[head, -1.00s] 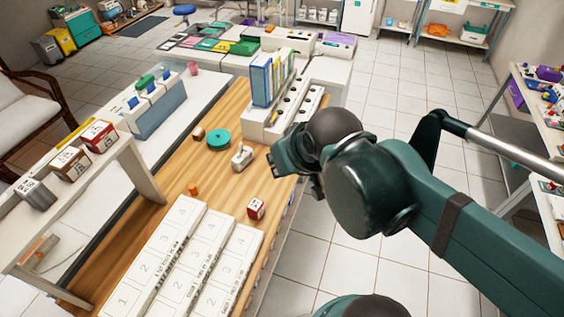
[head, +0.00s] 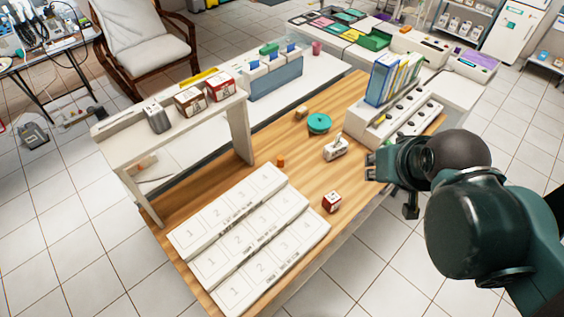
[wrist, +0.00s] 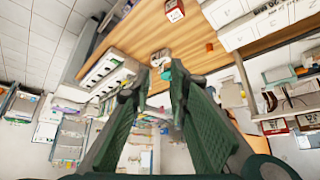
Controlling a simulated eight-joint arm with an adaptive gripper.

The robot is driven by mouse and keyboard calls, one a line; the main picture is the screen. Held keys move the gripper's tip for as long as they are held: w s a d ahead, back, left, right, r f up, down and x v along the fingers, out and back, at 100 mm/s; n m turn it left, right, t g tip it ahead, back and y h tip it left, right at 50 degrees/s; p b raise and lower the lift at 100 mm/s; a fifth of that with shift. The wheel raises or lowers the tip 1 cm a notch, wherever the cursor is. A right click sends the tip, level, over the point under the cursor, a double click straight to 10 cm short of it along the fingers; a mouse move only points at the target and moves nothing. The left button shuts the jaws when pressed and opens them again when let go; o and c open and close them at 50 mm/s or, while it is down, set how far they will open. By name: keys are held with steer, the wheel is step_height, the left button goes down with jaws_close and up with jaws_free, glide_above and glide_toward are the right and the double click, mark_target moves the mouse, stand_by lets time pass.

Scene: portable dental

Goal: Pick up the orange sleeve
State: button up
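The orange sleeve (head: 281,161) is a small orange cylinder standing on the wooden table top (head: 222,193), between the white shelf's leg and the numbered trays. My gripper (head: 372,168) is in the air at the table's right side, well to the right of the sleeve and apart from it. In the wrist view, the two green fingers of my gripper (wrist: 158,82) are spread with an empty gap between them.
A white dispenser (head: 336,149), a teal disc (head: 319,123) and a red-and-white box (head: 331,202) stand near the sleeve. Numbered white trays (head: 243,237) fill the table's front. A white shelf (head: 238,108) rises at left. Bare wood surrounds the sleeve.

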steer(key=shift+o, duration=0.6)
steer(key=o, duration=0.5)
steer(key=shift+c, duration=0.2)
steer(key=shift+w, duration=0.15)
